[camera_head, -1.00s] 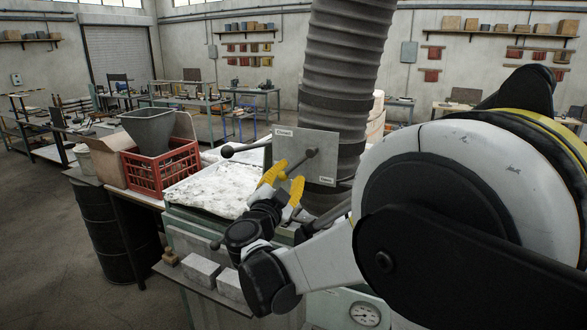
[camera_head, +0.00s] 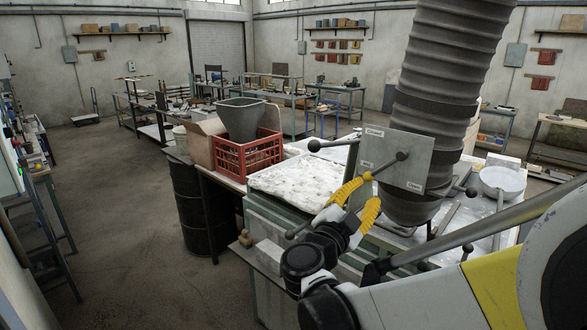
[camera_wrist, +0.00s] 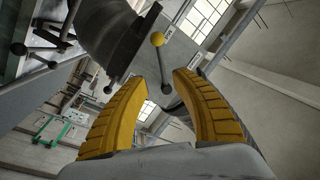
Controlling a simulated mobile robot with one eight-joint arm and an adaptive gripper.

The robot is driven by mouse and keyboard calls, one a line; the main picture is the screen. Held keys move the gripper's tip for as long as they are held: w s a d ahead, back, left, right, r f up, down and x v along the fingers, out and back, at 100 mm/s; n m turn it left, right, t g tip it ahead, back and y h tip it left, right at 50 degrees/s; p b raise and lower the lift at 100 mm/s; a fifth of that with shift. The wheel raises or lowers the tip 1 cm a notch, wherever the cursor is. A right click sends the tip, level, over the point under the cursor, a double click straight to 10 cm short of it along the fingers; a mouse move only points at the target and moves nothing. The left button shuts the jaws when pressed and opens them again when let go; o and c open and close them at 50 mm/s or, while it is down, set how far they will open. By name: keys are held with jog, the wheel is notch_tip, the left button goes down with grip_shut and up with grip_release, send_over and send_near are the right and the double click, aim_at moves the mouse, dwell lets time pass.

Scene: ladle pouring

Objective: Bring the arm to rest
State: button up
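My gripper (camera_head: 368,190) has two yellow ribbed fingers. Behind the fingers in that view is a lever with a yellow ball (camera_wrist: 157,38). Whether a finger touches the lever or plate, I cannot tell. My arm fills the lower right of the head view.
A thick ribbed duct (camera_head: 445,60) hangs down behind the plate. A tray of white material (camera_head: 297,178), a red crate (camera_head: 247,160) with a grey hopper (camera_head: 241,120), and a dark drum (camera_head: 200,210) stand to the left. A pale bowl (camera_head: 502,181) is at right. Floor at left (camera_head: 130,240) is clear.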

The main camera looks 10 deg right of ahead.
jog(key=s+d+f+n+g+y+b, duration=0.25)
jog(key=s+f+n+b, duration=0.2)
jog(key=f, duration=0.55)
jog(key=s+d+f+n+g+y+b, duration=0.1)
jog(key=s+f+n+g+y+b, duration=0.2)
jog(key=s+f+b, duration=0.45)
jog(key=s+a+f+n+y+b, duration=0.3)
jog(key=s+a+f+n+y, duration=0.1)
jog(key=f, duration=0.3)
jog(key=s+a+f+n+g+y+b, duration=0.1)
jog(key=s+a+f+n+y+b, duration=0.2)
jog(key=s+a+f+n, duration=0.3)
notch_tip(320, 180, down, 2)
jog(key=shift+a+f+y, duration=0.15)
jog(key=shift+a+y, duration=0.15)
jog(key=shift+y, duration=0.15)
jog(key=shift+s, duration=0.1)
